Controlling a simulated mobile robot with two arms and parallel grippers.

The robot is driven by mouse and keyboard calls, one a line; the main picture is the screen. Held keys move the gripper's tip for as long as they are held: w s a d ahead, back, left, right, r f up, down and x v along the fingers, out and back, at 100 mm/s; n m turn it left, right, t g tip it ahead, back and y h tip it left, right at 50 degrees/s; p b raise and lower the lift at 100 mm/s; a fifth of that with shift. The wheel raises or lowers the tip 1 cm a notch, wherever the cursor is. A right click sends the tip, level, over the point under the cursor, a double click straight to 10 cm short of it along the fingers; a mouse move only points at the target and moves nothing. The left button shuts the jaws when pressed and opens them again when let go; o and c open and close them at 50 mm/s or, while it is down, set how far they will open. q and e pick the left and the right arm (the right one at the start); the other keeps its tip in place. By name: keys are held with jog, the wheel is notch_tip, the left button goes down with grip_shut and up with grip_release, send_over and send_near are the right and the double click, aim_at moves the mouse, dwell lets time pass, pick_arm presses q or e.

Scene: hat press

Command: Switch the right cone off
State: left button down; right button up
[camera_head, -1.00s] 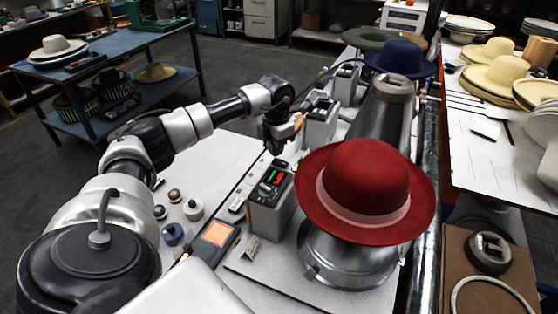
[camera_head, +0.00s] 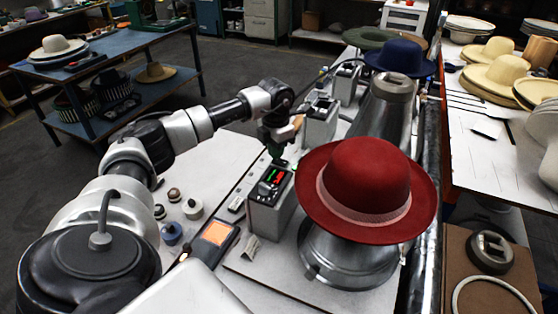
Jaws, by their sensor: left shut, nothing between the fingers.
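A red felt hat (camera_head: 364,187) with a pink band sits on the nearest metal cone (camera_head: 348,255). A bare grey cone (camera_head: 384,108) stands behind it, and a blue hat (camera_head: 399,58) sits farther back. A grey control box (camera_head: 268,207) with lit red and green marks on its top stands left of the red hat's cone. My left gripper (camera_head: 276,150) is shut and empty, pointing down just above the far end of this box. I cannot tell whether it touches the box. My right gripper is not in view.
More control boxes stand behind, by the bare cone (camera_head: 319,123) and farther back (camera_head: 346,82). A handheld device with an orange screen (camera_head: 215,233) and small knobs lie left of the near box. A side table with hats (camera_head: 500,76) is at right.

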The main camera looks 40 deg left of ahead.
pick_arm(q)
jog(key=shift+s+f+b, duration=0.1)
jog(key=shift+f+b, duration=0.35)
jog(key=shift+f, duration=0.35)
jog(key=shift+r, duration=0.15)
jog(key=shift+r+p, duration=0.9)
jog(key=shift+r, duration=0.05)
jog(key=shift+r+p, duration=1.8)
jog(key=shift+r, duration=0.7)
